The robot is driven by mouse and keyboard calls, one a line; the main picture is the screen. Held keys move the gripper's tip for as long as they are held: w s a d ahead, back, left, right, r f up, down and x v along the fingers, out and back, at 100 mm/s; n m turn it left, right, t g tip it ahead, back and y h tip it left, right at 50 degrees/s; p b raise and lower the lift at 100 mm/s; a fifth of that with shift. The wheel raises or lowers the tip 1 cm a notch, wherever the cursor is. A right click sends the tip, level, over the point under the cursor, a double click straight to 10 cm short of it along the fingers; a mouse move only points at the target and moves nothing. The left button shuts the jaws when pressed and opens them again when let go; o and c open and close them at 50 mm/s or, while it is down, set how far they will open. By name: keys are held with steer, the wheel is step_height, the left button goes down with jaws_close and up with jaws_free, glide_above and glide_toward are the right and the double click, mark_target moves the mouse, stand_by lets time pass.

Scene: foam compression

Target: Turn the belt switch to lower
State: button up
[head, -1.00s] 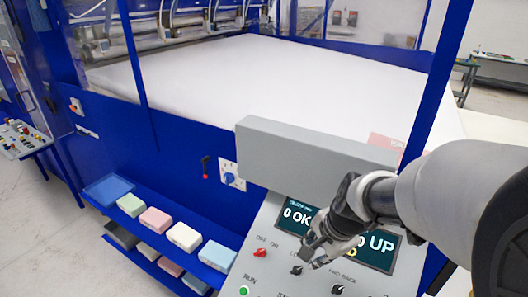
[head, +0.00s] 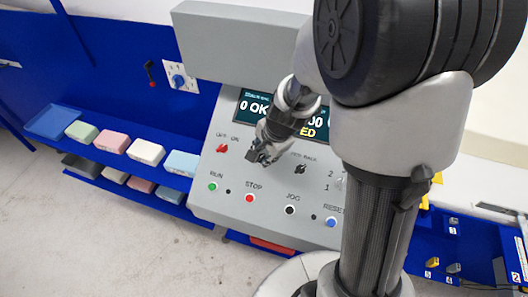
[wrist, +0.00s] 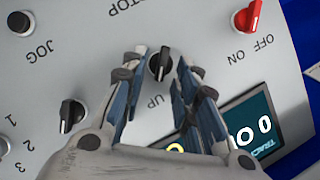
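A black rotary knob (wrist: 159,65) on the sloped grey control panel (wrist: 215,25) sits between my fingertips in the wrist view. The label "UP" shows beside it, upside down; the rest of its lettering is hidden. My gripper (wrist: 163,60) is open, with one finger on each side of the knob and narrow gaps visible. I cannot tell how deep the fingers reach. In the head view my gripper (head: 262,157) is over the panel below the display (head: 258,106), and it hides the knob.
A red OFF/ON knob (wrist: 247,17) and a black selector knob (wrist: 71,114) flank the knob. A green RUN button (head: 212,187), red STOP button (head: 249,198), black JOG button (head: 290,210) and blue RESET button (head: 331,221) line the lower panel. Foam blocks lie on blue shelves (head: 95,146) at left.

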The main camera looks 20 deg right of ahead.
steer(key=shift+c, duration=0.3)
jaws_close()
